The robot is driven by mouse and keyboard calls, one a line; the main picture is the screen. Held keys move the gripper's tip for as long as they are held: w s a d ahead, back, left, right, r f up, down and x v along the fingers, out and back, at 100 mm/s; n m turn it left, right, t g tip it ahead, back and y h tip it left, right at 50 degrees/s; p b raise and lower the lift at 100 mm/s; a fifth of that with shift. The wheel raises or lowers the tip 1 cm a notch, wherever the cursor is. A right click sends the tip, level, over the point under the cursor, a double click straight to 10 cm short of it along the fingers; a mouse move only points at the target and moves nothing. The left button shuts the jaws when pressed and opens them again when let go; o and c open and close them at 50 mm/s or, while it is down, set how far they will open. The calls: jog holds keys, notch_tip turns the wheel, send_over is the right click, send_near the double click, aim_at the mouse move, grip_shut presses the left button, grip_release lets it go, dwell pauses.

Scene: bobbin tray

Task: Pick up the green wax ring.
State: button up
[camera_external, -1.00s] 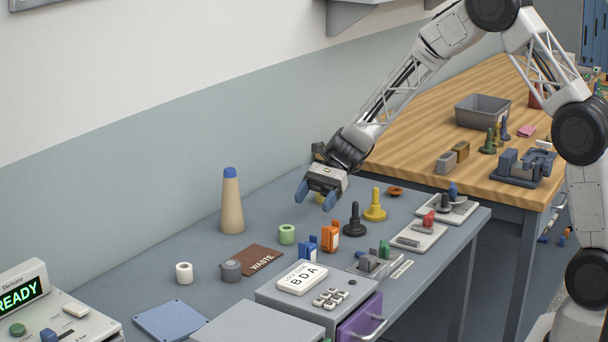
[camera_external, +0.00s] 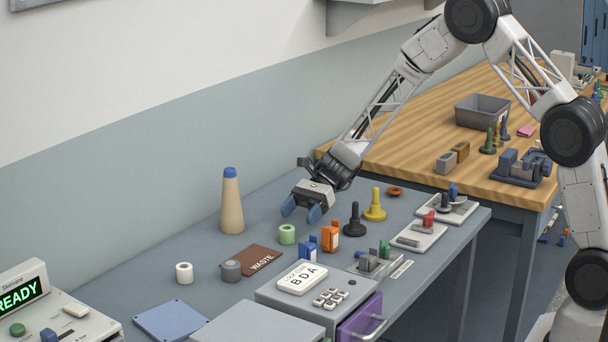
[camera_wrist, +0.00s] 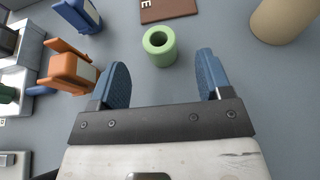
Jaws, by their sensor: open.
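The green wax ring (camera_external: 287,234) is a short, light green cylinder with a hole in its top. It stands upright on the grey table, left of the orange block and in front of the tan cone. In the wrist view the ring (camera_wrist: 159,46) lies ahead of the fingertips, roughly midway between their lines and apart from both. My gripper (camera_external: 301,211) is above the table, behind and slightly right of the ring. Its blue fingers are spread, with nothing between them in the wrist view (camera_wrist: 162,70).
The tan cone (camera_external: 232,205) stands left of the gripper. The orange block (camera_external: 330,236), blue block (camera_external: 308,247) and black peg (camera_external: 355,221) are close on the right. The brown WASTE plate (camera_external: 254,259) lies in front of the ring. A grey cylinder (camera_external: 231,271) is near the plate.

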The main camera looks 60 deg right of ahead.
aim_at(284, 232)
jog(key=shift+a+f, duration=0.2)
jog(key=shift+a, duration=0.3)
jog(key=shift+x, duration=2.6)
jog(key=c, duration=1)
notch_tip(284, 232, up, 10)
